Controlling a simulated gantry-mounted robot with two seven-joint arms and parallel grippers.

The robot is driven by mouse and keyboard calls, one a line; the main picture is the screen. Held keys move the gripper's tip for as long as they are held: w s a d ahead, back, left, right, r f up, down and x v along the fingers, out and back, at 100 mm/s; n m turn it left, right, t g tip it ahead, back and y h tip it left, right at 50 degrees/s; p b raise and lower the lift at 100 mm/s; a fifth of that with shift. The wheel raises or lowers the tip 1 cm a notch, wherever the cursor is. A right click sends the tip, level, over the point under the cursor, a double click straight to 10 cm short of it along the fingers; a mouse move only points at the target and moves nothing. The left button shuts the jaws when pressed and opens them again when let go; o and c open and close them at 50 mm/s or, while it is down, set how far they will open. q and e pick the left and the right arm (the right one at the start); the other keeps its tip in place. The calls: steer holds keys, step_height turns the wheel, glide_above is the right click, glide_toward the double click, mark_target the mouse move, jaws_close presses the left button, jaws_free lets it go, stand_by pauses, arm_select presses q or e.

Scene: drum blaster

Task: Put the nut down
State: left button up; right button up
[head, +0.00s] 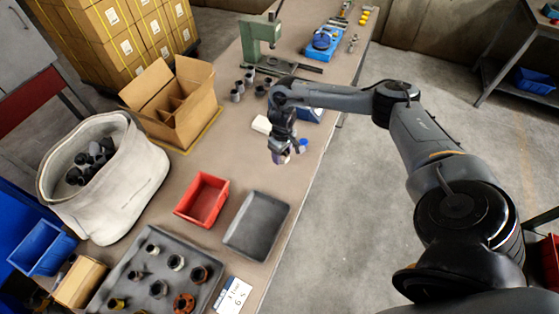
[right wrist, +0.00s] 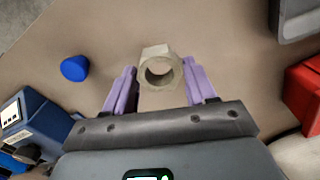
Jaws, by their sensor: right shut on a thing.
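The nut (right wrist: 160,68) is a pale grey-beige hex nut with a round hole, seen in the right wrist view. It sits between the purple fingers of my right gripper (right wrist: 160,88), which is shut on it. In the head view my right gripper (head: 281,157) points down over the right part of the table, and the nut cannot be made out there. A gap between the nut and the tabletop cannot be judged. My left gripper is not in view.
A small blue object (right wrist: 74,68) lies near the gripper. A red bin (head: 202,199) and a shallow grey tray (head: 257,224) stand nearer on the table (head: 247,178). A cardboard box (head: 178,110) and a parts board (head: 205,250) also stand there. Bare tabletop lies around the gripper.

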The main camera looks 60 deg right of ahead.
steer(key=shift+w+f, duration=0.45)
steer(key=shift+w, duration=0.1)
steer(key=shift+f+b, duration=0.55)
steer(key=shift+f, duration=1.3)
steer(key=shift+f, duration=0.1)
steer(key=o, duration=1.2)
step_height(320, 180, up, 12)
steer(key=p, duration=0.3)
